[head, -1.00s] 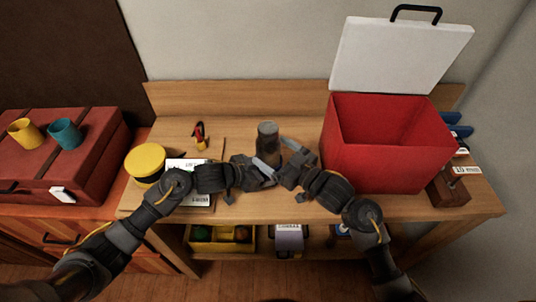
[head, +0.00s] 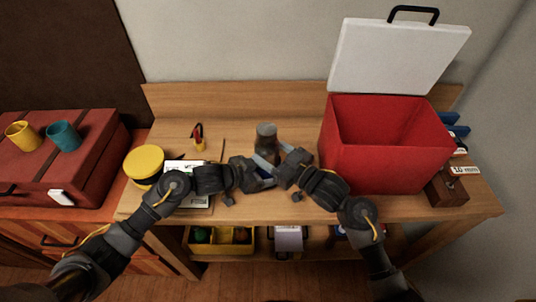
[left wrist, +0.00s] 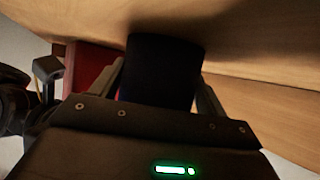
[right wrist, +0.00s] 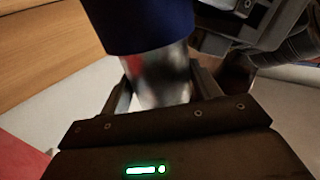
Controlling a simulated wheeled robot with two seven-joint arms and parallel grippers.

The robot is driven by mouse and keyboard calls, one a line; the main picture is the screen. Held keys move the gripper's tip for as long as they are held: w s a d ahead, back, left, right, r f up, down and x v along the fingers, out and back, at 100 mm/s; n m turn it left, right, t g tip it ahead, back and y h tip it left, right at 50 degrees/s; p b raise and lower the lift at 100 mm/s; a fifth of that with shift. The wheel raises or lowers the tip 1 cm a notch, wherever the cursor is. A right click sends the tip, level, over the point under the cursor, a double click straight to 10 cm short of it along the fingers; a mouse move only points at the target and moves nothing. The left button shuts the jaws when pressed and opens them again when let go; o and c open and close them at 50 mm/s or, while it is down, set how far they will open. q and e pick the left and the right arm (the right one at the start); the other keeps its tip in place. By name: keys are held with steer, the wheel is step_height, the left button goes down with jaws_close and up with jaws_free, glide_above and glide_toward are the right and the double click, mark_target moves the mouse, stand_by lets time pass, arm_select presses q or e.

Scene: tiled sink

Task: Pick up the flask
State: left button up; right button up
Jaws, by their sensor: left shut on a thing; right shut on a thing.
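The flask (head: 266,132) stands upright near the middle of the workbench in the head view, with a grey top. Its lower part is partly hidden by my grippers. My left gripper (head: 264,168) is shut on it from the left and front; the left wrist view shows a dark blue part of the flask (left wrist: 164,72) between the fingers. My right gripper (head: 282,154) is shut on it from the right; the right wrist view shows a shiny metal part of the flask (right wrist: 160,76) between the fingers, beside a blue part. I cannot tell whether its base touches the bench.
An open red cooler box (head: 388,150) with a raised white lid (head: 398,58) stands close on the right. A yellow round container (head: 144,162), papers (head: 186,168) and a small red-black tool (head: 198,136) are on the left. The bench (head: 230,130) behind is clear.

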mark_target(271, 131)
step_height(271, 131, up, 10)
steer(key=shift+r, duration=0.1)
stand_by(0.4)
arm_select(q)
steer(key=o, duration=0.8)
steer(key=shift+o, duration=0.2)
steer(key=v, duration=1.2)
